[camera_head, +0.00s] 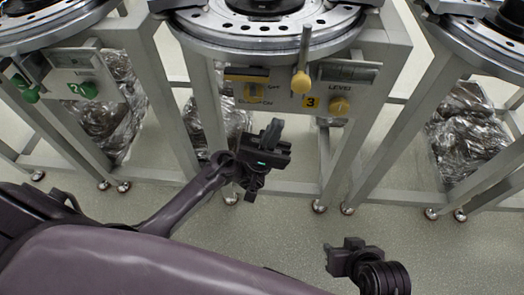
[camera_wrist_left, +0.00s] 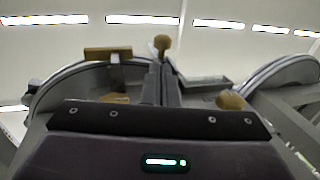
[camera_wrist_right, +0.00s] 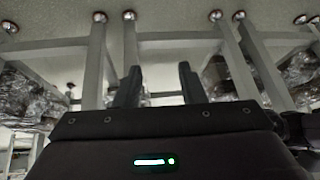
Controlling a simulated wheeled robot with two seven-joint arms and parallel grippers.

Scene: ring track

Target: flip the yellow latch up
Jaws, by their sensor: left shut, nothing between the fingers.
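My left gripper (camera_head: 272,128) is in front of and below the panel, shut and empty, apart from the latch. My right gripper (camera_head: 345,248) is low at the right, over the floor. Its fingers (camera_wrist_right: 160,82) are apart with nothing between them.
Grey frame legs (camera_head: 357,165) stand below. A neighbouring machine with green knobs (camera_head: 88,90) is at the left. The floor in front is clear.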

